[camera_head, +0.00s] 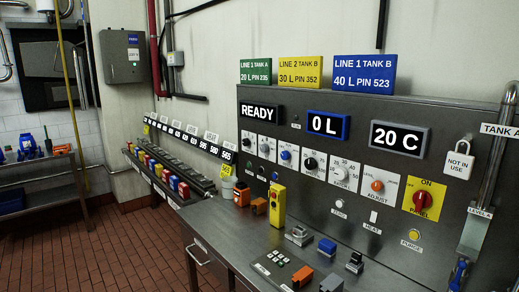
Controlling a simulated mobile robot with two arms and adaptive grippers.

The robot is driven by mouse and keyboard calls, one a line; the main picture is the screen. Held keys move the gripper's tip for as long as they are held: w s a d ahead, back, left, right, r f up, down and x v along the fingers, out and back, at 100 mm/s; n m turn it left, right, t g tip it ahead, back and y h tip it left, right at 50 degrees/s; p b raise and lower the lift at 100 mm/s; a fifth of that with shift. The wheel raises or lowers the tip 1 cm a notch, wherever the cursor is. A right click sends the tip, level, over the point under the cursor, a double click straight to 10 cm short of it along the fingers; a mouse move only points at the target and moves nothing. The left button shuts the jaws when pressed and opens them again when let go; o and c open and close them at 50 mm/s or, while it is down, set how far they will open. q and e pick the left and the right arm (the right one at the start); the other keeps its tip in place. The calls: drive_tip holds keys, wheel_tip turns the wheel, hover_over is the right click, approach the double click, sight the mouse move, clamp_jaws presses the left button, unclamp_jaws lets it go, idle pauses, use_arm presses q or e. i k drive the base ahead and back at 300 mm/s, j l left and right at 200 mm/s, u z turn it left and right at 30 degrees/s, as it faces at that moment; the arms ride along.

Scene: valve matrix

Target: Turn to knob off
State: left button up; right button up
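A red knob (422,201) sits on a yellow plate (413,188) at the right of the steel control panel (455,120). The plate reads "ON" at the top and "PANEL" below; I cannot clearly tell the knob's angle. To its left are an orange knob (377,185) marked "ADJUST", a pale knob (341,173), a black knob (311,163) and a blue knob (285,155). The displays read "READY" (261,113), "0 L" (327,126) and "20 C" (398,138). Neither of my grippers is in view.
A steel counter (235,235) juts out below the panel, holding a yellow pendant (278,205) and several small switches and blocks. A padlock marked "NOT IN USE" (458,165) and a steel pipe (495,150) are at the right. The tiled floor (120,255) at the left is clear.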

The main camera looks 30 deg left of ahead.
sight(264, 148)
drive_tip(key=i+j, duration=0.1)
drive_tip(key=j, duration=0.65)
drive_tip(key=i+j, duration=0.1)
drive_tip(key=j, duration=0.6)
drive_tip(key=i+j, duration=0.1)
drive_tip(key=j, duration=0.65)
drive_tip(key=i+j, duration=0.1)
drive_tip(key=j, duration=0.6)
